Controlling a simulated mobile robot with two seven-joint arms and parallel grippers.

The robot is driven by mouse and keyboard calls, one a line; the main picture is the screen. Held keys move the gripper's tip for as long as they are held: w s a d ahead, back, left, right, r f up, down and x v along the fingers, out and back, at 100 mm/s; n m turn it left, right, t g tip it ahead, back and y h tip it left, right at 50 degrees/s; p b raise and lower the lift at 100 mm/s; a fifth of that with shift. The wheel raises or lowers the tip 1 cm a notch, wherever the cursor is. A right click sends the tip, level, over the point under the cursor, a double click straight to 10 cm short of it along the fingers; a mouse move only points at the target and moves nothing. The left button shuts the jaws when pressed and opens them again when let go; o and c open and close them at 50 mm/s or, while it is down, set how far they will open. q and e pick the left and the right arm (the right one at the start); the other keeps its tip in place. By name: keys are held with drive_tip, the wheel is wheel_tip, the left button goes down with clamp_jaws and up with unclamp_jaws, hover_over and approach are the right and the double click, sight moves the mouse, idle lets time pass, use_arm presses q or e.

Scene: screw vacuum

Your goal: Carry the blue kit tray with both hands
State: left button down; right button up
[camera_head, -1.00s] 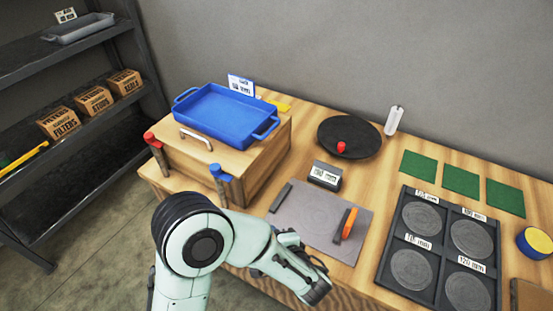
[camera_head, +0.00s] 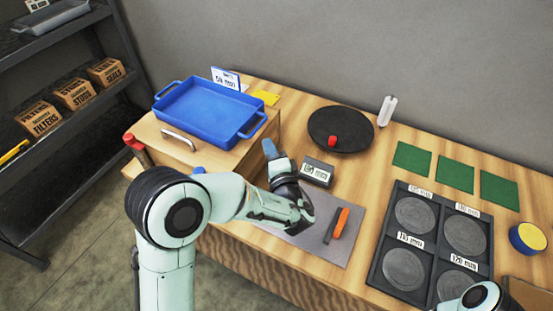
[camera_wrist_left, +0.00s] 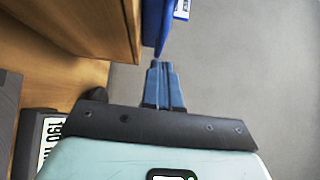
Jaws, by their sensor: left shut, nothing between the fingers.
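The blue kit tray (camera_head: 206,112) lies flat on top of a wooden drawer box (camera_head: 210,158). One loop handle is at its left end and another (camera_head: 253,128) at its right end. My left gripper (camera_head: 269,149) is beside the box's right side, to the right of the tray and apart from it. Its blue fingers (camera_wrist_left: 163,85) are shut together and empty. In the left wrist view the tray's blue side (camera_wrist_left: 155,22) shows just beyond the fingertips. Only part of my right arm shows at the lower right of the head view; its gripper is out of frame.
A grey label block (camera_head: 317,172) stands just right of my left gripper. A round black plate (camera_head: 341,130) is behind it, and a dark tray of discs (camera_head: 398,270) is at right. A red-topped post (camera_head: 134,143) stands left of the box.

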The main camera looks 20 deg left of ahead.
sight(247, 138)
use_arm(q)
drive_tip(key=shift+a+p, duration=0.3)
drive_tip(key=shift+a, duration=1.4)
drive_tip(key=a+b, duration=0.1)
drive_tip(key=b, duration=0.1)
drive_tip(key=a+b, duration=0.1)
drive_tip(key=shift+a+f+b, duration=0.2)
drive_tip(key=shift+a+b, duration=0.1)
drive_tip(key=shift+b, duration=0.05)
drive_tip(key=shift+a+r, duration=0.1)
drive_tip(key=shift+a, duration=0.05)
drive_tip(key=shift+w+r, duration=0.1)
drive_tip(key=shift+w, duration=0.05)
